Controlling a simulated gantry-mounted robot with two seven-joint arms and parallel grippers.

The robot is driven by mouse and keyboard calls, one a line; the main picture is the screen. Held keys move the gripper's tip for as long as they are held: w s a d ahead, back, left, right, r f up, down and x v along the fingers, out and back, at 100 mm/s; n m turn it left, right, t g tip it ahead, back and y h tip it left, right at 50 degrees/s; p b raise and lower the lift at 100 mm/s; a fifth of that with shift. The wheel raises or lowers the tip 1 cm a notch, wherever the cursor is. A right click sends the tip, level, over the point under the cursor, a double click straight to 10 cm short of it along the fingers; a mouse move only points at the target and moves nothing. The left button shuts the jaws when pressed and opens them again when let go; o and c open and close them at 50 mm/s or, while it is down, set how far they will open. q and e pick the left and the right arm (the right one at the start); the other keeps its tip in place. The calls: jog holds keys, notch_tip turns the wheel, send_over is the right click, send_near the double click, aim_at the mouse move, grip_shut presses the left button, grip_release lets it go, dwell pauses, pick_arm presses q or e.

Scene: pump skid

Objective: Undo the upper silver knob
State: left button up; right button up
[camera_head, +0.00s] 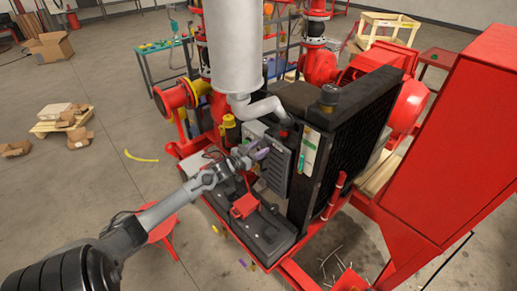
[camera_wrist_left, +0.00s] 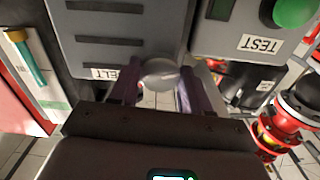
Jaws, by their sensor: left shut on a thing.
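A round silver knob (camera_wrist_left: 158,73) sits at the lower edge of the grey louvred cover (camera_wrist_left: 110,35) in the left wrist view, beside a label ending in "ELT". My left gripper (camera_wrist_left: 160,80) has its two purple fingers on either side of this knob and is shut on it. In the head view my left gripper (camera_head: 259,150) reaches the grey louvred cover (camera_head: 276,165) on the skid; the knob is too small and covered to make out there. No second silver knob shows clearly, so I cannot tell from the pictures whether this is the upper one.
A grey box with a green button (camera_wrist_left: 293,10) and a "TEST" label stands beside the cover. The black radiator (camera_head: 345,140) is to its right, the white exhaust cylinder (camera_head: 233,45) above. A black battery box (camera_head: 262,232) lies below. Open floor (camera_head: 90,195) is at left.

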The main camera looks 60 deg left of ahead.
pick_arm(q)
jog(key=m, duration=0.4)
jog(key=shift+m, duration=0.3)
jog(key=m, duration=0.5)
jog(key=m+b, duration=0.1)
jog(key=m, duration=0.4)
jog(key=shift+m, duration=0.4)
jog(key=m, duration=0.4)
jog(key=shift+m, duration=0.4)
jog(key=o, duration=1.1)
jog(key=shift+c, duration=0.2)
